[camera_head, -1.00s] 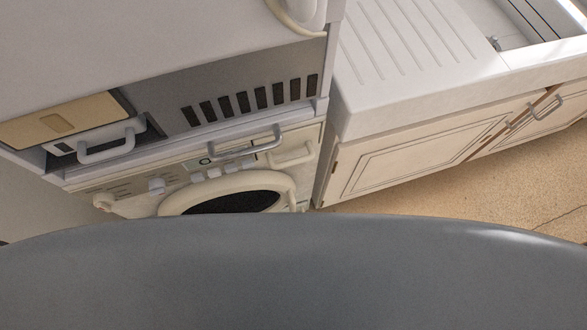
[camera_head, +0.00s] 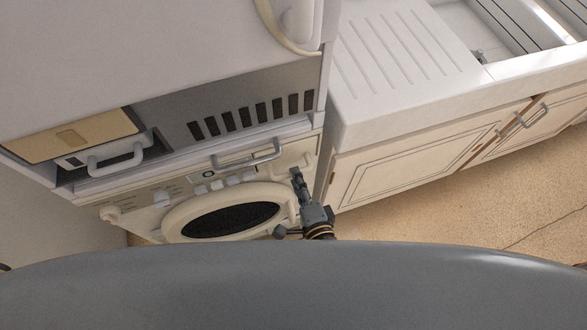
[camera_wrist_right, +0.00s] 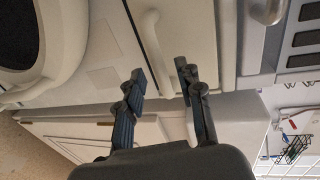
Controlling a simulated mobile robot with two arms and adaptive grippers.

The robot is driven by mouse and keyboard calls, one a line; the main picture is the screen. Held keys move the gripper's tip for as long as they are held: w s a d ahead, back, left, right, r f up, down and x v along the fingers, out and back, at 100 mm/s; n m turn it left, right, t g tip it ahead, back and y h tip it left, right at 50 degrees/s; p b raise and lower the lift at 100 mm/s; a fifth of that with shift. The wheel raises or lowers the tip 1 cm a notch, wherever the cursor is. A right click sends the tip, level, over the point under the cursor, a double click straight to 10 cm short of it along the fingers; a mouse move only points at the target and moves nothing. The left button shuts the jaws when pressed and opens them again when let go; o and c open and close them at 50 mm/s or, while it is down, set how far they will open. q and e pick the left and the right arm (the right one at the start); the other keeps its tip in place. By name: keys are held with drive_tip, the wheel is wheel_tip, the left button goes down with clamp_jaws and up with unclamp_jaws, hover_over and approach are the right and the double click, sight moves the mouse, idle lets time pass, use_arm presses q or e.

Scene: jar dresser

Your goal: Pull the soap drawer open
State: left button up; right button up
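The soap drawer (camera_head: 302,153) is the cream front at the right end of the washing machine's control panel. In the right wrist view its front (camera_wrist_right: 190,30) looks flush, with a curved cream handle (camera_wrist_right: 152,42). My right gripper (camera_head: 296,174) is in front of the drawer, in the gap beside the machine door. In the wrist view the right gripper (camera_wrist_right: 160,70) is open, with one dark finger on each side of the handle's lower end. I cannot tell if the fingers touch it. My left gripper is not in view.
The washing machine's round door (camera_head: 232,220) is just left of my right gripper. A grey bar handle (camera_head: 247,157) juts out above the panel. A cream cabinet (camera_head: 415,160) under the sink counter stands close on the right. Open floor (camera_head: 450,222) lies in front of it.

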drive_tip(key=shift+x, duration=1.7)
clamp_jaws()
